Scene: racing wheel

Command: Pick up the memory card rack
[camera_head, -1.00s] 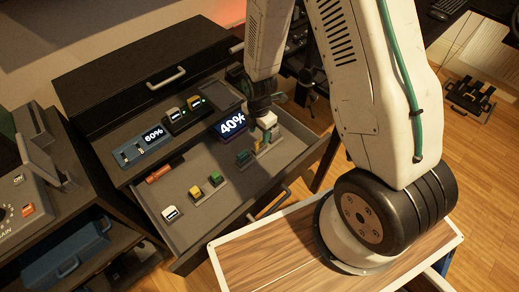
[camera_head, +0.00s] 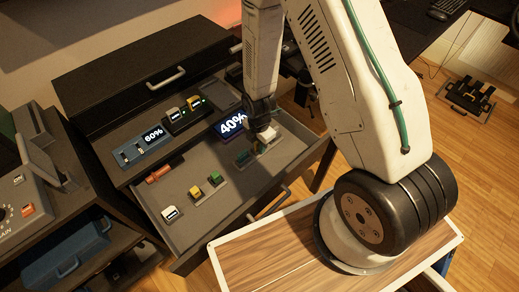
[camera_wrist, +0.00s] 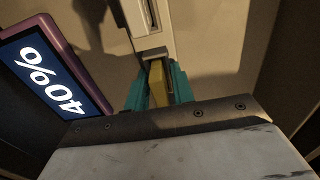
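My gripper (camera_head: 265,147) points down over this rack in the head view. In the wrist view, the teal fingers of my gripper (camera_wrist: 158,88) stand on both sides of a yellow card (camera_wrist: 158,78). The light, slotted rack (camera_wrist: 146,22) runs on beyond them. I cannot tell whether the fingers press on the card.
A 40% display (camera_head: 232,123) stands close to the left of my gripper. A 60% display (camera_head: 153,134) and a dark charger (camera_head: 186,119) sit further left on the cabinet. The drawer's front wall (camera_head: 240,222) and handle lie nearer. An orange item (camera_head: 158,175) lies at the drawer's left.

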